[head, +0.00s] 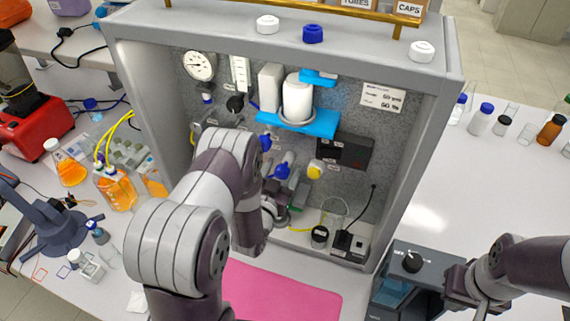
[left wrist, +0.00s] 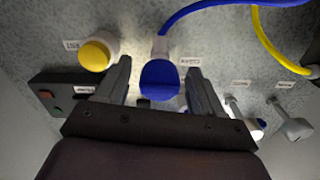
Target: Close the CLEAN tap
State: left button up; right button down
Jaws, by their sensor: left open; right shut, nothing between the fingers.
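A blue tap handle (left wrist: 160,78), beside a small label that seems to read CLEAN (left wrist: 189,62), is on the speckled back panel. In the left wrist view it lies between the two spread fingers of my left gripper (left wrist: 158,88), with a gap on each side. In the head view this handle (head: 283,171) shows just beyond my left gripper (head: 285,192), which my own arm partly hides. My left gripper is open. My right gripper (head: 455,288) is shut and empty at the lower right, away from the panel.
A yellow knob (left wrist: 95,53) sits beside the blue handle, and a dark switch box (left wrist: 68,88) is near the left finger. A blue tube (left wrist: 205,8) and a yellow tube (left wrist: 268,40) run over the panel. A grey cabinet (head: 445,130) frames the rig. A pink mat (head: 285,290) lies in front.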

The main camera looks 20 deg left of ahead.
pick_arm(q)
jog(key=shift+s, duration=0.1)
jog(key=shift+s+d+r, duration=0.1)
jog(key=shift+s, duration=0.05)
jog(key=c, duration=1)
jog(key=shift+c, duration=0.2)
jog(key=m+b, duration=0.2)
jog(key=m, duration=0.1)
jog(key=shift+m, duration=0.3)
jog(key=m+b, duration=0.4)
jog(key=m, duration=0.1)
jog(key=shift+f, duration=0.2)
jog(key=m+b, duration=0.3)
jog(key=m, duration=0.2)
jog(key=shift+d, duration=0.1)
jog(key=shift+m+b, duration=1.65)
jog(key=shift+m, duration=0.45)
jog(key=shift+r, duration=0.1)
